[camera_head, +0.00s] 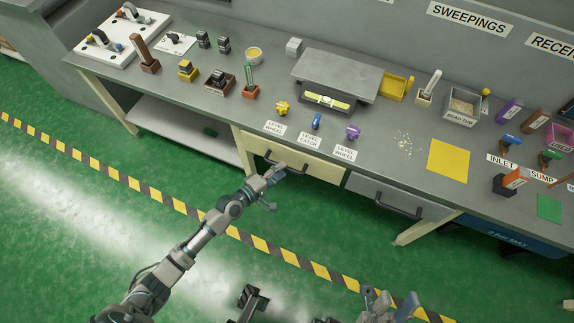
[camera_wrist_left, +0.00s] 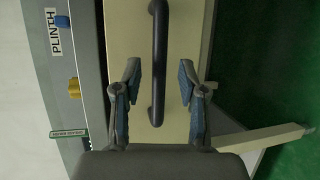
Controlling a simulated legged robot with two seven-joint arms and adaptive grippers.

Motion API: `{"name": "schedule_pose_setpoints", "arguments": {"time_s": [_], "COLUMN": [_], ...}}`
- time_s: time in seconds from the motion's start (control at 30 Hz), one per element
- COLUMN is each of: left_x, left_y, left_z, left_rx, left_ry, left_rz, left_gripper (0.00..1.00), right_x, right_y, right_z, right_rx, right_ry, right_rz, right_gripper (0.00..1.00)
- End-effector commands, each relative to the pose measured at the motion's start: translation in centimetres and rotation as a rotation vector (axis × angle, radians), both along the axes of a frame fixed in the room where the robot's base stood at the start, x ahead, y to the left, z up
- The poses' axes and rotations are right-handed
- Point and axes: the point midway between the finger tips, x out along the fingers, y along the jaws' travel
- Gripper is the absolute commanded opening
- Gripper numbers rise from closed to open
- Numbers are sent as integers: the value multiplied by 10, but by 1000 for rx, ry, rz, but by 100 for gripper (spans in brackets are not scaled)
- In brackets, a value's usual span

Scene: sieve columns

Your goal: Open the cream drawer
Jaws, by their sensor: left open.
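The cream drawer (camera_head: 325,171) is under the bench's front edge, and its front looks flush with the frame. Its dark bar handle (camera_head: 288,167) is partly covered by my left gripper (camera_head: 272,178). In the left wrist view the cream front (camera_wrist_left: 130,35) fills the middle, with the black handle (camera_wrist_left: 158,60) running top to bottom. My left gripper (camera_wrist_left: 158,85) is open, with one finger on each side of the lower handle. Gaps show on both sides, so the fingers look apart from the bar. My right gripper (camera_head: 387,302) is low at the bottom edge; its jaws are unclear.
A grey drawer (camera_head: 385,190) with a dark handle sits right of the cream one. An open shelf (camera_head: 185,130) is to the left. The bench top above carries levers, blocks and a raised grey plate (camera_head: 335,72). Green floor in front is clear.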

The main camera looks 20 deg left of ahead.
Motion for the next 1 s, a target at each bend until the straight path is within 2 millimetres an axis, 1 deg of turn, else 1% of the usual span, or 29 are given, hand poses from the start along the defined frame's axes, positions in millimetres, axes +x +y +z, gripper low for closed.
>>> {"name": "schedule_pose_setpoints", "arguments": {"time_s": [0.03, 0.1, 0.2, 0.33, 0.53, 0.57, 0.6, 0.67, 0.7, 0.73, 1.0], "left_x": [7, 15, 23, 26, 27, 27, 27, 27, 26, 27, 26], "left_y": [-4, -6, -10, -12, -13, -13, -13, -13, -12, -12, -11], "left_z": [-5, -6, -7, -6, -5, -5, -5, -5, -5, -5, -6], "left_rx": [-2, -1, -1, 0, 3, 3, 2, 2, 1, 1, 2], "left_ry": [3, 2, 0, 0, -1, -1, -1, -1, 0, 0, 0], "left_rz": [0, 0, 1, 0, -1, -1, 0, 0, 0, 0, 1], "left_gripper": [41, 41, 41, 41, 41, 39, 29, 14, 4, 0, 0], "right_x": [2, 4, 7, 8, 9, 9, 9, 9, 8, 8, 8], "right_y": [0, 1, 1, 1, 0, 0, 0, 0, 0, 0, 0], "right_z": [-4, -5, -6, -3, 0, 0, -1, -1, -1, -1, -3], "right_rx": [-1, -3, -5, -1, 6, 6, 6, 6, 6, 5, -2], "right_ry": [2, 2, 6, -4, -13, -13, -11, -10, -9, -9, -6], "right_rz": [0, 1, 1, 0, -4, -4, -5, -5, -5, -4, -1], "right_gripper": [40, 40, 40, 40, 40, 40, 40, 40, 40, 40, 40]}}
